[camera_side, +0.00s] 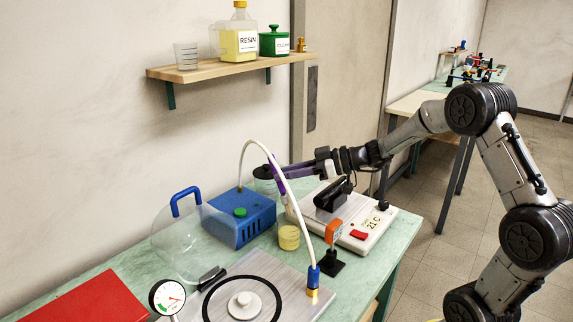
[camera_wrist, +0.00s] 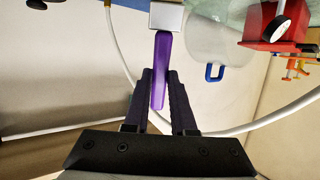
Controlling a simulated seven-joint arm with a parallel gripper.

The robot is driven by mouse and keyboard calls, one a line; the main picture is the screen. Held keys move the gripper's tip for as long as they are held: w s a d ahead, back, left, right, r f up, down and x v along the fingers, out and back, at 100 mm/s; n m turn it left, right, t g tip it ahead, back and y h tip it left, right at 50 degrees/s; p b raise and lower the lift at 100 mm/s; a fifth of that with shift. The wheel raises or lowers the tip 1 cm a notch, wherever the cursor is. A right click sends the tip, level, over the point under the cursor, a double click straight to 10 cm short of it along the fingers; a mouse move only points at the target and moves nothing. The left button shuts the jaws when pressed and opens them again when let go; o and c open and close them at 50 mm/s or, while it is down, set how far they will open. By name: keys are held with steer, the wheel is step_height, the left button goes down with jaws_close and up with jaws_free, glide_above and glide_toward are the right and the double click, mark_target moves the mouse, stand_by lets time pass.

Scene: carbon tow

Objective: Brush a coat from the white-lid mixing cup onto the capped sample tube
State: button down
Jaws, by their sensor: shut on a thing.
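My gripper (camera_side: 262,171) is shut on a purple-handled brush (camera_wrist: 161,60), held above the bench. The brush has a pale block-like end (camera_wrist: 166,17) in the wrist view; its bristles cannot be made out. A small cup with yellowish contents (camera_side: 289,238) stands on the bench below my gripper. I cannot tell a white lid on either cup, and I cannot pick out the capped sample tube.
A white hose (camera_side: 244,155) arches from the blue pump box (camera_side: 246,224) to a metal plate (camera_side: 275,283), close to my gripper. A clear dome with blue handle (camera_side: 185,240), a dial gauge (camera_side: 168,297), a red panel (camera_side: 85,300) and a white heater (camera_side: 365,228) crowd the bench.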

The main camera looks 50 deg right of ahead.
mark_target(287, 199)
steer(key=shift+f, duration=3.8)
steer(key=shift+r, duration=4.4)
